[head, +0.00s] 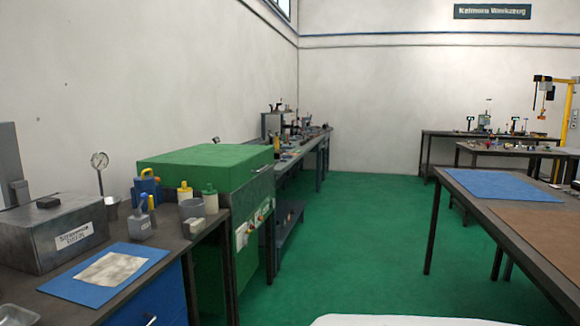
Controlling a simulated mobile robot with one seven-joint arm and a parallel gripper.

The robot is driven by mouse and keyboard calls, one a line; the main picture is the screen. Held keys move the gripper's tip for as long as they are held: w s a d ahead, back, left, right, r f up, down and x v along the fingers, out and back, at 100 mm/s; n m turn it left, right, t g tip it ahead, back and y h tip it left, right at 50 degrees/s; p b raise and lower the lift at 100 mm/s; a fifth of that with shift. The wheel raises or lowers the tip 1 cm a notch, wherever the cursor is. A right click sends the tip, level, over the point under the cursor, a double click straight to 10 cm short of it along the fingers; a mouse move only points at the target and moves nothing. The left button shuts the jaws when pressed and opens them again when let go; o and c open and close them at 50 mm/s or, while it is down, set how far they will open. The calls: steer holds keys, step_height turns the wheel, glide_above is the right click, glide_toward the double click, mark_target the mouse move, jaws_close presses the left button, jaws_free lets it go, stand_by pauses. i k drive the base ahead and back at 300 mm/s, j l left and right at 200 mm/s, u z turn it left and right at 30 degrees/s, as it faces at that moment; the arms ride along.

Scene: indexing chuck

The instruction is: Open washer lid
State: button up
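A green cabinet machine, which looks like the washer (245,205), stands against the left wall beyond the near bench. Its flat green top, which looks like the lid (205,157), lies level and appears shut. A small control panel (255,222) with coloured buttons is on its right-hand face. The bench and the items on it hide part of the washer's near side. My gripper is not in view.
The near left bench (165,240) holds a grey metal box (55,235), a gauge (100,162), bottles and a blue mat (60,287). A long bench (310,150) runs beyond the washer. A table (460,190) stands right. The green floor (350,250) between is clear.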

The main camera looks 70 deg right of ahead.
mark_target(202, 164)
steer(key=z, duration=1.85)
steer(key=i+l, duration=0.2)
steer(key=i, duration=0.35)
steer(key=i+l, duration=0.2)
steer(key=i, duration=0.35)
steer(key=i+l+z, duration=0.1)
steer(key=i, duration=0.45)
steer(key=i+l, duration=0.25)
steer(key=i, duration=0.35)
steer(key=i+l, duration=0.15)
steer(key=i, duration=0.4)
steer(key=l+z, duration=0.05)
